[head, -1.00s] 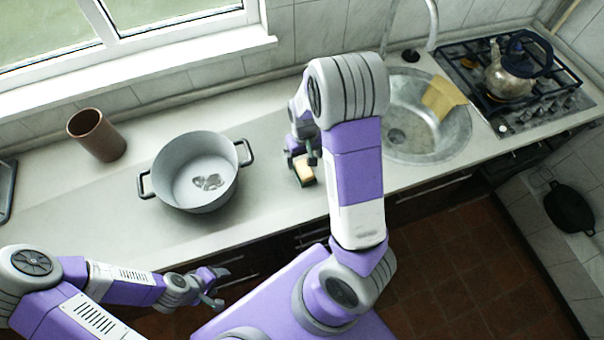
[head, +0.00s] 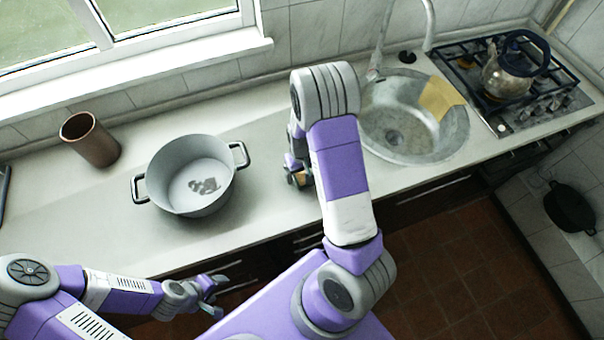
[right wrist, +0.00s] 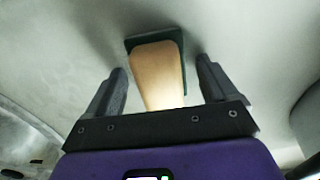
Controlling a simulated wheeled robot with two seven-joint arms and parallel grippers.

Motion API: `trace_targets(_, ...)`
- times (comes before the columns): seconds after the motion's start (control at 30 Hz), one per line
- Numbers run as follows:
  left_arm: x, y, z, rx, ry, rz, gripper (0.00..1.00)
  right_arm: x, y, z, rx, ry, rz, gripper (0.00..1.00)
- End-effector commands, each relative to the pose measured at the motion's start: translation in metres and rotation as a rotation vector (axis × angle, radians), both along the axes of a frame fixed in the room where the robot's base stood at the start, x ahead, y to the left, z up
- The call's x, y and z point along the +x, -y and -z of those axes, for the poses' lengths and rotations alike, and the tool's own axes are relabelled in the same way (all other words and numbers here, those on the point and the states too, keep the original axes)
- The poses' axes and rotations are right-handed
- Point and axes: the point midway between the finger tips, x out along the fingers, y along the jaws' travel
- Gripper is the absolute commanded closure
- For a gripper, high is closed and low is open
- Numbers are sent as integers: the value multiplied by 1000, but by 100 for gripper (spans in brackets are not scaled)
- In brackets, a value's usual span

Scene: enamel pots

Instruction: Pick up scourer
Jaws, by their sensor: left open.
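The scourer, a beige sponge with a dark green pad, shows in the right wrist view (right wrist: 155,72) between and beyond my right gripper's fingers (right wrist: 163,82). The fingers stand apart, with gaps on both sides of it. In the head view only a small orange-tan bit of the scourer (head: 301,179) shows at the right gripper (head: 297,172), low over the counter right of the pot; the arm hides the rest. My left gripper (head: 213,291) is open and empty, in front of the counter's edge.
A grey two-handled pot (head: 190,175) with a patchy mark inside stands left of the right gripper. A brown cup (head: 90,139) stands further left. The round sink (head: 405,135) with a yellow cloth (head: 440,97) on its rim is to the right. A kettle (head: 512,70) stands on the stove.

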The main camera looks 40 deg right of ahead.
Motion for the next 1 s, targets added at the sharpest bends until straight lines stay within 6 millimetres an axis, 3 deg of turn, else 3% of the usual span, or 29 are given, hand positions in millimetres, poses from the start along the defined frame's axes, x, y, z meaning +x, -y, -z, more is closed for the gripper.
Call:
trace_targets(0.03, 0, 0, 0, 0, 0, 0, 39, 0, 0, 0, 0, 0, 0, 22)
trace_targets(0.37, 0, 0, 0, 0, 0, 0, 39, 0, 0, 0, 0, 0, 0, 73)
trace_targets(0.67, 0, 0, -2, 0, 0, 0, 39, 1, 0, -10, 0, 3, 0, 74)
trace_targets(1.0, 0, 0, -15, 0, 0, 0, 39, 1, -1, -76, 1, 5, -2, 74)
